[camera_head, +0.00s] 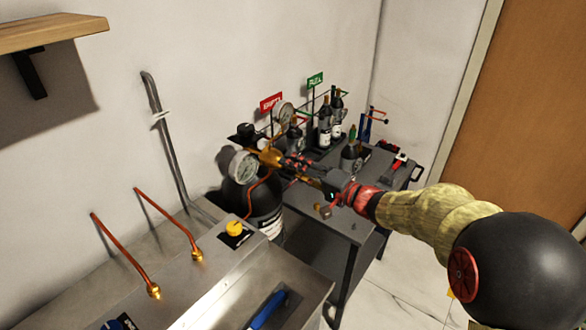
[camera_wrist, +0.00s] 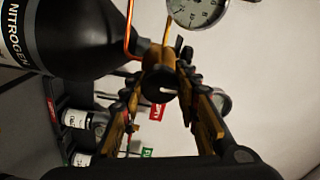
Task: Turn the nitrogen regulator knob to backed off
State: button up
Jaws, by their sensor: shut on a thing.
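The black nitrogen cylinder (camera_head: 262,208) stands beside the metal bench; its "NITROGEN" label shows sideways in the wrist view (camera_wrist: 15,30). A brass regulator body (camera_head: 270,157) sits at its top, with a white dial gauge (camera_head: 243,166) beside it. In the wrist view the gauge (camera_wrist: 195,8) is cut by the top edge and I cannot read its needle. My gripper (camera_head: 286,163) reaches in from the right. In the wrist view its fingers (camera_wrist: 160,80) are shut on the dark round regulator knob (camera_wrist: 160,89), one on each side. Any pointer mark on the knob is not visible.
A second gauge (camera_head: 284,114) is behind, near red (camera_head: 271,102) and green (camera_head: 315,80) signs. Dark bottles (camera_head: 325,125) and tools stand on the cart (camera_head: 345,228) close to my arm.

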jog(key=shift+f, duration=0.15)
dwell(0.3)
jog(key=o, duration=1.2)
jog(key=shift+c, duration=0.2)
jog(key=v, duration=1.2)
